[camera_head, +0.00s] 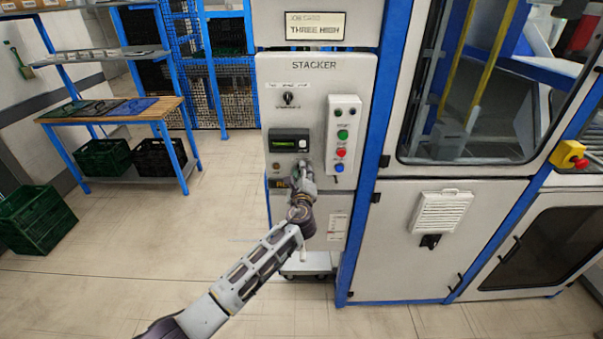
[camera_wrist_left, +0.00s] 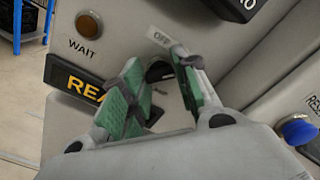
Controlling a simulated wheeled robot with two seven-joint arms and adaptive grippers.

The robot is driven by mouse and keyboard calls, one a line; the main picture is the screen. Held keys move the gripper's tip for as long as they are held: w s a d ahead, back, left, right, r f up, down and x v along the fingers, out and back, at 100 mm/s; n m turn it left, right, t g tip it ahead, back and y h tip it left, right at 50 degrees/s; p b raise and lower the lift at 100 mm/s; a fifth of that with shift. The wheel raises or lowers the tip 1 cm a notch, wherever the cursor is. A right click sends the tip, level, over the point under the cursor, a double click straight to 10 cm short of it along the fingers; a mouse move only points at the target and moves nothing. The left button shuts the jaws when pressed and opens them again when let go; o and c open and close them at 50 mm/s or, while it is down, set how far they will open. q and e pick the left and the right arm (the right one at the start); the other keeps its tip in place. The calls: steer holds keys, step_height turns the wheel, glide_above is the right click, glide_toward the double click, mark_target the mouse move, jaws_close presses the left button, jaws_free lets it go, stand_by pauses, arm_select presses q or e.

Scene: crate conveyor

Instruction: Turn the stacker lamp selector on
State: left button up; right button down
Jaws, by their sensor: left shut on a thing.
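The stacker panel (camera_head: 312,75) stands upright in front of me in the head view. My left gripper (camera_head: 304,168) reaches up to its lower part, below the small green display (camera_head: 290,143). In the left wrist view, my left gripper (camera_wrist_left: 163,78) has its green-padded fingers on both sides of a dark selector knob (camera_wrist_left: 158,72) and is shut on it. An OFF label (camera_wrist_left: 161,38) shows beside the knob. The fingers hide much of the knob, so I cannot tell which way it points. My right gripper is not in view.
An amber WAIT lamp (camera_wrist_left: 89,22), a yellow-lettered sign (camera_wrist_left: 76,82) and a blue RESET button (camera_wrist_left: 298,130) are near the gripper. A white button box (camera_head: 343,125) sticks out to the right. Another black selector (camera_head: 288,98) is higher up.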

arm_select(q)
steer(key=shift+f, duration=0.1)
steer(key=o, duration=1)
steer(key=shift+s, duration=0.1)
steer(key=shift+s, duration=5.9)
